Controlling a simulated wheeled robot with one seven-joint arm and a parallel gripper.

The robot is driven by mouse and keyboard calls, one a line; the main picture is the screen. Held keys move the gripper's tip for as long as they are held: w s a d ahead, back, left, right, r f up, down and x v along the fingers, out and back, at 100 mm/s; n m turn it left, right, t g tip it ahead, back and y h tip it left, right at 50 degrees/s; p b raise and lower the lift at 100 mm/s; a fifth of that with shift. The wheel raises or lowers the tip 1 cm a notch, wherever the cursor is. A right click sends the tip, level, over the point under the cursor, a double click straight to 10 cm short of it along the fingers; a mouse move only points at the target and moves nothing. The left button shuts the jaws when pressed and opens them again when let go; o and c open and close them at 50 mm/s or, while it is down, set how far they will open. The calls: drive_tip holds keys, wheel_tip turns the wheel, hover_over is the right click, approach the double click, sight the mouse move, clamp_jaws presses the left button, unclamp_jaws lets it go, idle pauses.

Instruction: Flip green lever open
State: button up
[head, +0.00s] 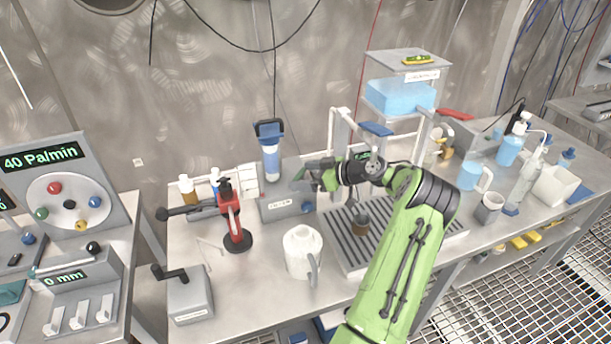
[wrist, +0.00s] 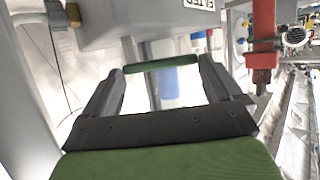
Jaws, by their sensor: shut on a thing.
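The green lever is a short dark-green bar in the wrist view (wrist: 160,63). It lies crosswise between the two fingertips of my gripper (wrist: 162,72), which is shut on its ends. In the wrist view a grey housing (wrist: 130,22) with a partly cut-off label is just beyond the lever. In the head view my gripper (head: 306,174) is above a low grey box (head: 286,208) with a label. The lever is too small and too hidden by my gripper to make out clearly there.
A red stand tool (head: 232,215) is left of the box, and a white jug (head: 302,253) stands in front. A blue-capped filter column (head: 270,150) is behind. A ribbed drip tray (head: 345,235) lies under my arm. Bottles and cups crowd the bench's right side.

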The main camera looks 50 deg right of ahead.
drive_tip(key=shift+d+r+n+y+p, duration=0.15)
drive_tip(key=shift+n+y+p, duration=0.2)
drive_tip(key=shift+n+y, duration=0.25)
drive_tip(key=shift+s+y, duration=0.1)
drive_tip(key=shift+y, duration=0.2)
drive_tip(key=o, duration=1.2)
drive_tip(key=shift+c, duration=0.2)
